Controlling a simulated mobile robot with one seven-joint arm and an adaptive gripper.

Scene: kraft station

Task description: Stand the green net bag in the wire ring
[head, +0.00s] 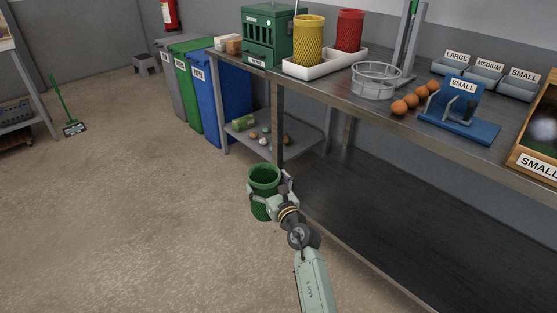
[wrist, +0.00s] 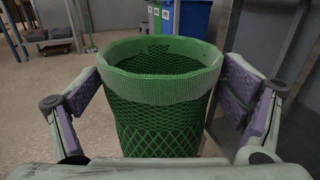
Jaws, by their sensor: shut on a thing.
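The green net bag (head: 264,180) is held upright by my gripper (head: 280,186) in front of the table, below its top. In the wrist view the green net bag (wrist: 158,110) stands between the two purple-padded fingers of my gripper (wrist: 163,105), its round rim open and facing up. The bag looks empty as far as I see inside; its bottom is hidden. The wire ring (head: 375,79) is on the table top, right of the white tray and apart from the bag. Its inside looks empty.
Several orange-brown balls (head: 412,101) lie by a blue stand (head: 460,122) right of the ring. The table's front edge (head: 400,135) lies between bag and ring. A low shelf (head: 270,150) holds small items.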

